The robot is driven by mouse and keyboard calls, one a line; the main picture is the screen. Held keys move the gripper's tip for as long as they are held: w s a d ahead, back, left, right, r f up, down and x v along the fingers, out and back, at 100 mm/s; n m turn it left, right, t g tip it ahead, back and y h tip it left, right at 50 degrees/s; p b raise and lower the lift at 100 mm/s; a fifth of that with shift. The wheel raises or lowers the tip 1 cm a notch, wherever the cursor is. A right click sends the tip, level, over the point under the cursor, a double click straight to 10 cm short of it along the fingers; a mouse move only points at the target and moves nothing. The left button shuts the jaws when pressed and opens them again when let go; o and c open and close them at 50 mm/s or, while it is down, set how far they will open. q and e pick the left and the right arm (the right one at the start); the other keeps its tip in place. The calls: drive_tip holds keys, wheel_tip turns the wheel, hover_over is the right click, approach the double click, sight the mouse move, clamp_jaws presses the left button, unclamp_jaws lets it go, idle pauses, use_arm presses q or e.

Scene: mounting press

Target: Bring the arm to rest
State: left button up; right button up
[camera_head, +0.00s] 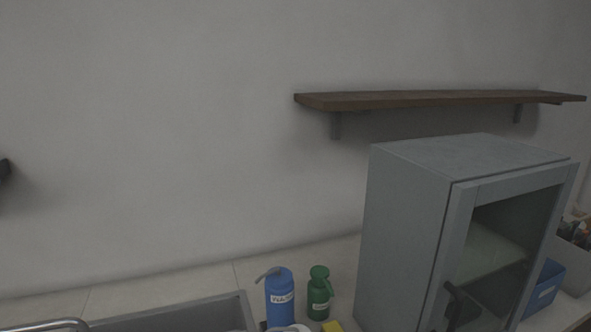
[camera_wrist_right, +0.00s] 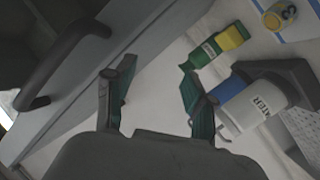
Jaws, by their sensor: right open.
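My right gripper (camera_wrist_right: 155,90) shows in the right wrist view with its two fingers apart. Nothing is between the fingers; only a pale surface shows behind them. No arm or gripper of mine can be made out in the head view, and my left gripper is in neither view.
A grey cabinet (camera_head: 405,235) with a glazed door and dark handle (camera_head: 462,304) stands on the right; a similar handle (camera_wrist_right: 62,62) shows at wrist-view left. Blue (camera_head: 280,298) and green (camera_head: 319,293) bottles stand near a sink (camera_head: 185,315).

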drive_tip(key=s+d+f+m+g, duration=0.1)
drive_tip(key=s+f+m+g, duration=0.1)
drive_tip(key=s+f+g, duration=0.7)
drive_tip(key=s+f+m+g, duration=0.2)
drive_tip(key=s+f+g, duration=0.2)
drive_tip(key=s+f, duration=0.85)
drive_tip(key=f, duration=1)
drive_tip(key=s+f, duration=0.2)
drive_tip(key=f, duration=1)
drive_tip(key=s+d+f+g, duration=0.2)
drive_tip(key=s+d+f, duration=0.1)
drive_tip(key=s+f, duration=1.2)
drive_tip(key=shift+s+f+y, duration=0.3)
drive_tip(key=shift+s+f, duration=0.05)
drive_tip(key=shift+s, duration=0.3)
